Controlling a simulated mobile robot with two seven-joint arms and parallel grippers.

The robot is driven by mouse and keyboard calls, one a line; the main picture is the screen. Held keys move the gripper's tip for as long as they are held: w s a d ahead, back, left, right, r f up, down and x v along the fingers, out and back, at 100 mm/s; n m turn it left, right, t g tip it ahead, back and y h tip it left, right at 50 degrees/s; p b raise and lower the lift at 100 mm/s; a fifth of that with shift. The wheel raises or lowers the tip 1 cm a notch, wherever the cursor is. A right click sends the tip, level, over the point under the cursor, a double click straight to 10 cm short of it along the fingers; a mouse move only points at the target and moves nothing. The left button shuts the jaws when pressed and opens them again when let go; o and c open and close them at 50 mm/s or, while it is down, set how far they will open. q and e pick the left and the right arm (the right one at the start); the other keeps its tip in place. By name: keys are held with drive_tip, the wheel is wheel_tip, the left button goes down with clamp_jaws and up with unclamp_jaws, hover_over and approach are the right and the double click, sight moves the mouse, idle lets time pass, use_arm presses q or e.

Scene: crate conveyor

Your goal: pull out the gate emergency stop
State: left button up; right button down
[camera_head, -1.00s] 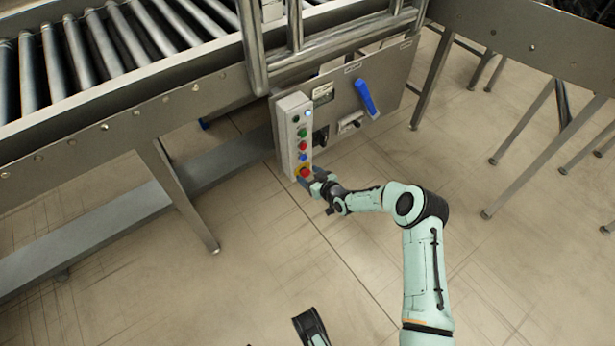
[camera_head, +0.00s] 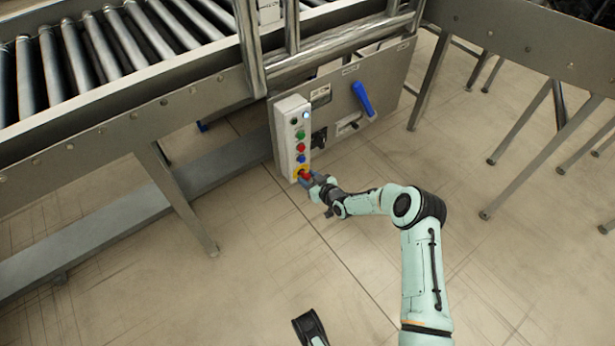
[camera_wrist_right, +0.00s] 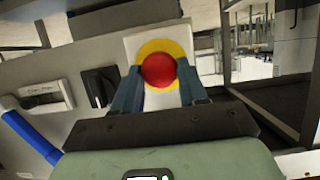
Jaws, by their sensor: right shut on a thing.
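The gate emergency stop is a red mushroom button (camera_wrist_right: 159,70) on a yellow disc (camera_wrist_right: 177,47), at the bottom of a pale control box (camera_head: 290,128). My right gripper (camera_head: 308,178) is at the button in the head view. In the right wrist view the two blue-grey fingers of this gripper (camera_wrist_right: 160,88) stand on either side of the red button and are shut on it.
The panel beside the box carries a blue lever (camera_head: 362,99) and a black rotary switch (camera_wrist_right: 99,87). The roller conveyor (camera_head: 90,55) is above left. Metal legs (camera_head: 180,200) stand on the floor. Open floor (camera_head: 250,270) lies in front.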

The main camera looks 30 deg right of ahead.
sight(308, 178)
drive_tip(key=c, duration=0.7)
unclamp_jaws()
drive_tip(key=shift+s, duration=0.1)
drive_tip(key=p+v, duration=0.1)
drive_tip(key=v, duration=0.2)
drive_tip(key=shift+r, duration=0.15)
use_arm(q)
wheel_tip(308, 178, up, 6)
drive_tip(key=s+d+p, duration=0.2)
drive_tip(key=p, duration=0.1)
drive_tip(key=shift+d+f+m+g+h, duration=0.2)
drive_tip(key=shift+d+m+g+h, duration=0.1)
drive_tip(key=shift+d+h, duration=0.1)
use_arm(e)
drive_tip(key=v, duration=1)
drive_tip(key=shift+s, duration=0.15)
